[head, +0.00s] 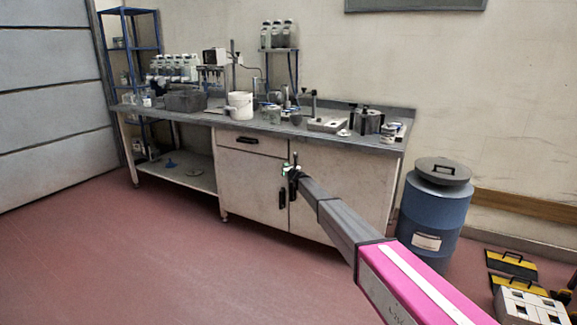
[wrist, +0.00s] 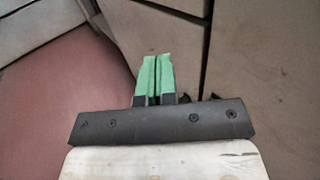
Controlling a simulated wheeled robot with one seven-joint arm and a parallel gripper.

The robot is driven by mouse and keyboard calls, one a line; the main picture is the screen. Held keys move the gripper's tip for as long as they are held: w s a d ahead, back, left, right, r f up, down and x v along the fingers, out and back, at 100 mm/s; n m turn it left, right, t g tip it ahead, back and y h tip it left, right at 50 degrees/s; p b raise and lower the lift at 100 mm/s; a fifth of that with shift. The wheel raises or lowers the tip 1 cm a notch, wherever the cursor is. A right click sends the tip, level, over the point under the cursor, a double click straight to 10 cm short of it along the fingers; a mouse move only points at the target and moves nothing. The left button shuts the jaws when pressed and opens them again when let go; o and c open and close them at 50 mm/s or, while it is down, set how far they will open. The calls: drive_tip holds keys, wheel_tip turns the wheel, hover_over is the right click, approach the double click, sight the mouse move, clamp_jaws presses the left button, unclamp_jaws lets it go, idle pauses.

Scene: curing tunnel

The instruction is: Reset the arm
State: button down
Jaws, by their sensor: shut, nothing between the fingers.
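My arm reaches out from the lower right of the head view, with a pink section near me and a dark grey section beyond it. My gripper (head: 287,170) is at its far end, in front of the bench's cabinet doors. In the wrist view my gripper (wrist: 155,75) shows two green fingertips side by side, shut with nothing between them. The cabinet front (wrist: 265,75) and the red floor (wrist: 60,95) lie beyond the fingers.
A long workbench (head: 245,185) stands ahead, its top crowded with bottles, a white bucket (head: 240,104) and instruments. A blue barrel (head: 432,210) stands right of it. Yellow-black cases (head: 512,264) and a white block (head: 528,307) lie at lower right. Floor at left is clear.

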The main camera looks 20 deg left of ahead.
drive_tip(key=s, duration=0.6)
drive_tip(key=s+d+f+n+g+h, duration=0.15)
drive_tip(key=s+d+n, duration=0.5)
drive_tip(key=d, duration=0.65)
drive_tip(key=s+d+f+n+g, duration=0.25)
drive_tip(key=s+d+n, duration=0.35)
drive_tip(key=d, duration=0.6)
drive_tip(key=s+d+f+n+g+h, duration=0.1)
drive_tip(key=s+d+n+g, duration=0.2)
drive_tip(key=s+d+n, duration=0.7)
drive_tip(key=s+d+f+n+g+h, duration=0.1)
drive_tip(key=s+d+h, duration=0.2)
drive_tip(key=s+d, duration=0.6)
drive_tip(key=s+d+f+n+g+h, duration=0.1)
drive_tip(key=s+d+h, duration=0.3)
drive_tip(key=s+d, duration=0.5)
drive_tip(key=s+d+f+n+g+h, duration=0.2)
drive_tip(key=s+d, duration=0.7)
drive_tip(key=d, duration=1.2)
drive_tip(key=shift+s+d+f+g+h, duration=0.15)
drive_tip(key=shift+s+d+g+h, duration=0.3)
drive_tip(key=shift+h, duration=0.5)
drive_tip(key=shift+w+a, duration=0.1)
drive_tip(key=shift+w, duration=0.05)
